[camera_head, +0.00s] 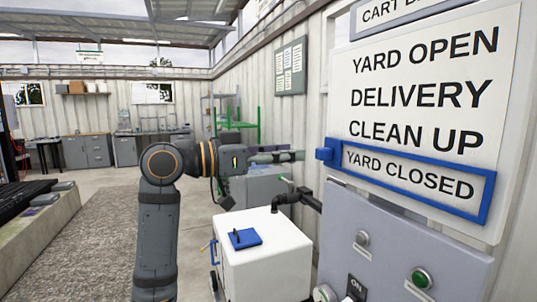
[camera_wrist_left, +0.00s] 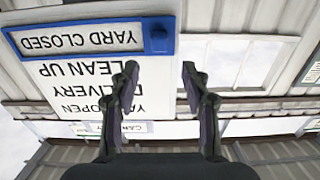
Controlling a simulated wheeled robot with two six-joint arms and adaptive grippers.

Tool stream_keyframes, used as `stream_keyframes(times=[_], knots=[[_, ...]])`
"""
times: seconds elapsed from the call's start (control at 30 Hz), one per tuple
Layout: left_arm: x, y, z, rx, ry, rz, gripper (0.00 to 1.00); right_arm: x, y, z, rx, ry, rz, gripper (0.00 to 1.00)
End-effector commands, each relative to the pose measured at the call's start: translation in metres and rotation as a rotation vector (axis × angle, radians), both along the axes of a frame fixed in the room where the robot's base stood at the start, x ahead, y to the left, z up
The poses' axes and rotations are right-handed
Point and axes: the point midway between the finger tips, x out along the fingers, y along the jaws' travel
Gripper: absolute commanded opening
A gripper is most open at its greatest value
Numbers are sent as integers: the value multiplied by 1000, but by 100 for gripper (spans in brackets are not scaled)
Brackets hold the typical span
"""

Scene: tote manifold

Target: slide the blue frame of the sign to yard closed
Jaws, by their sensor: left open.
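The white sign (camera_head: 425,62) lists YARD OPEN, DELIVERY, CLEAN UP and YARD CLOSED. The blue frame (camera_head: 487,200) surrounds the YARD CLOSED line, the lowest one. Its blue handle block (camera_head: 325,154) sticks out at the frame's left end. In the left wrist view the sign appears upside down, with the blue frame (camera_wrist_left: 90,28) at the top. My left gripper (camera_head: 300,155) is just left of the handle, pointing toward it. The left wrist view shows its fingers (camera_wrist_left: 160,72) apart and empty, with the handle beyond the gap. They appear clear of it. My right gripper is out of view.
A grey control panel (camera_head: 395,235) with buttons sits below the sign. A white box (camera_head: 262,262) with a blue item on top and a dark pipe (camera_head: 290,198) stand below my left gripper. Open floor (camera_head: 105,230) lies to the left.

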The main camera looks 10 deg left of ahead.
Motion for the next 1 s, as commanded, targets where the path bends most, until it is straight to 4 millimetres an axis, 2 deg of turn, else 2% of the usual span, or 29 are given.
stream_keyframes(times=[0.03,0.1,0.23,0.43,0.7,0.77,0.87,0.97,1.0], knots=[[-5,12,-1,4,-1,8,47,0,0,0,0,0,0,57],[-13,23,-1,5,1,6,47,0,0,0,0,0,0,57],[-22,36,-1,2,2,3,47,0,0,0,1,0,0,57],[-28,42,0,0,2,0,47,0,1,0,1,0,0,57],[-26,43,-2,-4,8,3,47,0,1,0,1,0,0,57],[-16,45,-9,-16,29,17,47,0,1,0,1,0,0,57],[19,56,-38,-58,107,76,47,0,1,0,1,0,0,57],[64,73,-88,-110,213,166,47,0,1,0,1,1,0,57],[81,80,-110,-126,254,205,47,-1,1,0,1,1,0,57]])
